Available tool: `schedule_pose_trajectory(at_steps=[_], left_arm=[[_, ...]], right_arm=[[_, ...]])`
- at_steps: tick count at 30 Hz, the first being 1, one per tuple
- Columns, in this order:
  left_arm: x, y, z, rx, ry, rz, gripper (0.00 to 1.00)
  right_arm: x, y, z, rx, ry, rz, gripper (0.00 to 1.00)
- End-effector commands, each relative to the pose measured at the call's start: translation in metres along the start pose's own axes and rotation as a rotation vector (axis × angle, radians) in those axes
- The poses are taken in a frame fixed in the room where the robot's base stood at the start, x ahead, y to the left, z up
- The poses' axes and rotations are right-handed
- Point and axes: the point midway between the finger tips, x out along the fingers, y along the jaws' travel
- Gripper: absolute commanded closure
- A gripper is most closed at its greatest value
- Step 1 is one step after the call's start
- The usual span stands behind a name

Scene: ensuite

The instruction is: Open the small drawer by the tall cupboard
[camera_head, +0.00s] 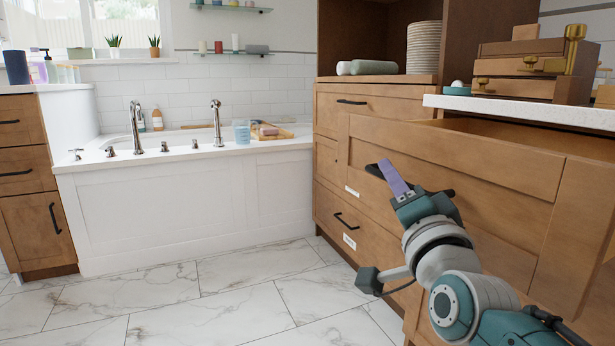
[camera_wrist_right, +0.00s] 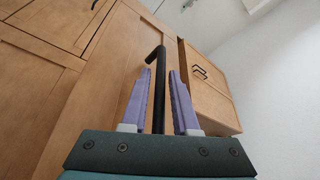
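The wooden drawer (camera_head: 455,165) under the white worktop stands pulled out, with part of its inside showing behind its front. Its black handle (camera_head: 374,170) is partly hidden by my right gripper (camera_head: 392,180). In the right wrist view the black handle (camera_wrist_right: 159,88) runs between the two purple fingers of my right gripper (camera_wrist_right: 160,88). The tall cupboard (camera_head: 455,35) with open shelves stands behind the drawer. My left gripper is not in view.
The white worktop (camera_head: 530,112) overhangs the drawer and carries wooden boxes (camera_head: 530,65). Lower drawers with black handles (camera_head: 346,220) sit beside and below. A white bathtub (camera_head: 160,205) stands to the left. The marble floor (camera_head: 190,305) in front is clear.

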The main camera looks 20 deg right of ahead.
Motion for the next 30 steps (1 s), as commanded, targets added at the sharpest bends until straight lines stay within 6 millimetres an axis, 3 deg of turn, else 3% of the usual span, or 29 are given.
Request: schedule_pose_trajectory(at_steps=[4,14,24,30], left_arm=[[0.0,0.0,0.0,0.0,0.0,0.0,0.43],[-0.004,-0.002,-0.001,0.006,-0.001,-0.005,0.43],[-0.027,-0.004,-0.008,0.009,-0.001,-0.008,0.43],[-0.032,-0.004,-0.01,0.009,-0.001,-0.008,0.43]], right_arm=[[0.0,0.0,0.0,0.0,0.0,0.0,0.55],[-0.006,0.0,0.0,0.0,-0.001,0.002,0.55],[-0.069,-0.001,-0.001,-0.001,-0.003,0.004,0.55],[-0.095,-0.001,-0.001,0.0,-0.001,0.001,0.55]])
